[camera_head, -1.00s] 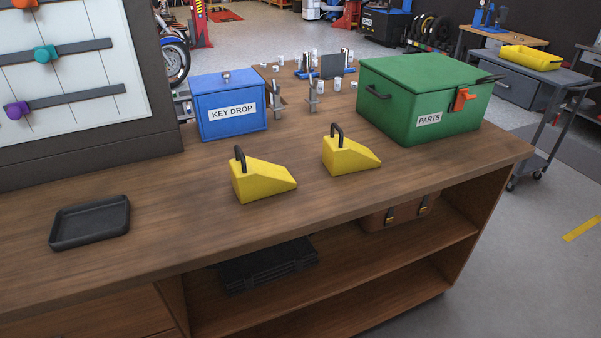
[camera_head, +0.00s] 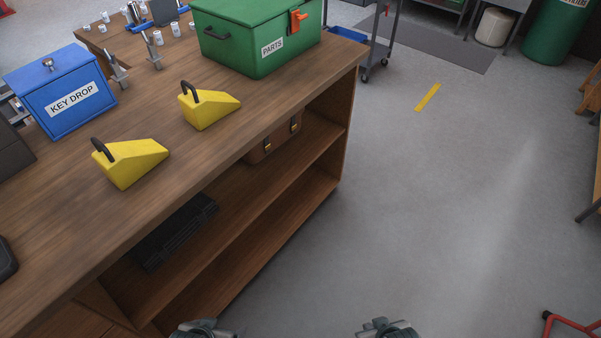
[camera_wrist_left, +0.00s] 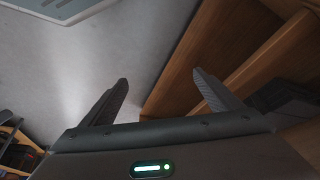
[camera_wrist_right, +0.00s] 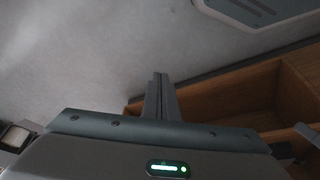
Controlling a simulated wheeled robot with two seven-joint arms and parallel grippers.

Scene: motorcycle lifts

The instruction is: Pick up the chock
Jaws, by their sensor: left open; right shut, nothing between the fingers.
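Two yellow wedge-shaped chocks with black loop handles stand on the wooden workbench (camera_head: 60,215). One chock (camera_head: 133,163) is nearer the front left; the other chock (camera_head: 211,110) is further back and right, close to the green box. My left gripper (camera_head: 205,328) is at the bottom edge of the head view, in front of the bench and away from both chocks. Its two fingers (camera_wrist_left: 160,95) stand apart and empty in the left wrist view. My right gripper (camera_head: 388,328) is at the bottom edge, over the floor. Its fingers (camera_wrist_right: 158,95) are together and empty.
A blue key drop box (camera_head: 62,92) and a green parts box (camera_head: 255,35) stand behind the chocks. Open shelves under the bench hold a brown case (camera_head: 272,140) and a black case (camera_head: 172,232). A black tray (camera_head: 6,260) is at the left edge.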

